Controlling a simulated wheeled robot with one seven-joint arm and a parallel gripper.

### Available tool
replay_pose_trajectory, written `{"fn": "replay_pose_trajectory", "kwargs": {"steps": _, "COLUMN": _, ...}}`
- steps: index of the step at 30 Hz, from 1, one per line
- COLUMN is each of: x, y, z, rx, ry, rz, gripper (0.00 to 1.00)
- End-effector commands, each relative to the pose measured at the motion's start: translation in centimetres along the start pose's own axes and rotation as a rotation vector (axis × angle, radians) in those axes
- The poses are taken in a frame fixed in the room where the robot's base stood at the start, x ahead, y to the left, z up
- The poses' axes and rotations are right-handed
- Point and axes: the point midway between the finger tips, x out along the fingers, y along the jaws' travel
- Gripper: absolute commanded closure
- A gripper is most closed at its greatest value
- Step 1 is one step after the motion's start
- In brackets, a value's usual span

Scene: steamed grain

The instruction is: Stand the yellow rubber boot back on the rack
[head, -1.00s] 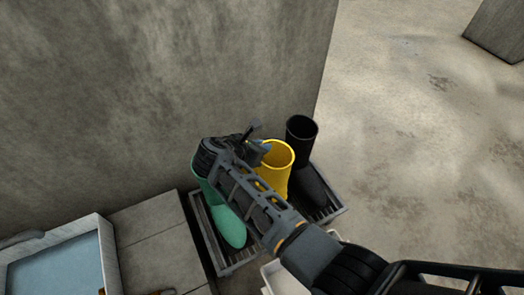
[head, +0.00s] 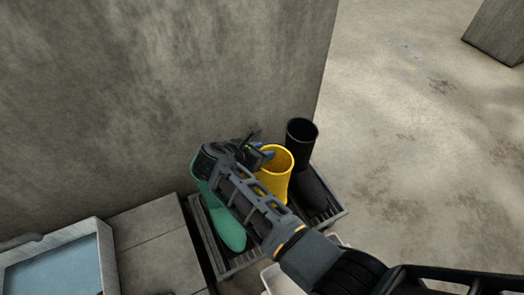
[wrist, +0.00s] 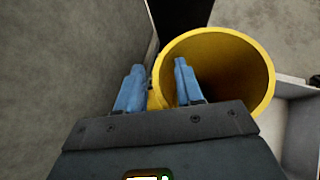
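The yellow rubber boot (head: 274,178) stands upright on the rack (head: 241,262), between a green boot (head: 229,228) and a black boot (head: 306,172). My arm hides its lower part in the head view. My gripper (head: 257,147) is at the left side of its top. In the wrist view, the boot's round opening (wrist: 228,75) is to the right. My gripper's blue fingers (wrist: 157,88) are spread apart, with the boot's left edge between them. The right finger overlaps the opening and the left finger is outside it. I see no firm contact.
A concrete wall (head: 160,90) rises close behind and left of the rack. A light basin (head: 60,265) with bluish contents is at lower left, beside a grey block (head: 158,240). A pale container (head: 275,278) is partly behind my arm. Open floor (head: 420,150) lies to the right.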

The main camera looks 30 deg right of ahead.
Motion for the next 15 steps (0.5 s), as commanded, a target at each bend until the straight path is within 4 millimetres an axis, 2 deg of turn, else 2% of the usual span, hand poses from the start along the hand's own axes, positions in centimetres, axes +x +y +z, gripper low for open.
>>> {"fn": "replay_pose_trajectory", "kwargs": {"steps": 5, "x": -2.6, "y": 0.1, "z": 0.3, "rx": -0.001, "ry": -0.001, "rz": 0.004, "gripper": 0.64}}
{"fn": "replay_pose_trajectory", "kwargs": {"steps": 15, "x": -9.3, "y": 0.0, "z": 0.2, "rx": -0.001, "ry": 0.0, "rz": 0.003, "gripper": 0.64}}
